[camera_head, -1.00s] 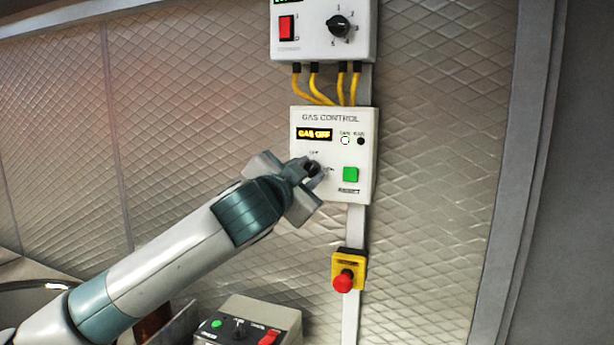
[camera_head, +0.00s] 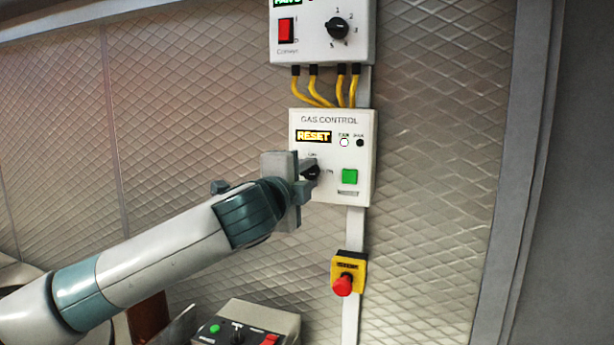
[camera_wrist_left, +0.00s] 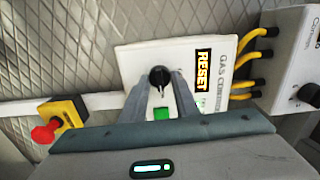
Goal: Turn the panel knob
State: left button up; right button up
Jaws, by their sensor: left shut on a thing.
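The gas control panel (camera_head: 357,122) is a white box on the wall, and its display (camera_head: 314,136) reads RESET. The black panel knob (camera_head: 313,173) sits low on its left side, partly hidden by my left gripper (camera_head: 306,171). In the left wrist view the knob (camera_wrist_left: 158,77) lies between the two fingertips of my left gripper (camera_wrist_left: 159,84), which is shut on it. A green button (camera_head: 350,176) is to the right of the knob; it also shows in the wrist view (camera_wrist_left: 161,113). My right gripper is not in view.
An upper control box (camera_head: 356,45) with a black dial and red switch hangs above, joined by yellow cables (camera_head: 342,88). A red emergency button (camera_head: 343,284) on a yellow base is below the panel. A grey switch box (camera_head: 262,318) is lower left.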

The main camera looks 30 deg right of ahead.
pick_arm(q)
jog(key=shift+m, duration=0.3)
jog(key=o, duration=1)
jog(key=shift+o, duration=0.2)
jog(key=shift+s+a+f+b, duration=0.1)
jog(key=shift+s+a+b, duration=0.25)
jog(key=b+v, duration=0.6)
jog(key=v, duration=1)
jog(key=shift+a+b, duration=0.2)
jog(key=shift+b, duration=0.2)
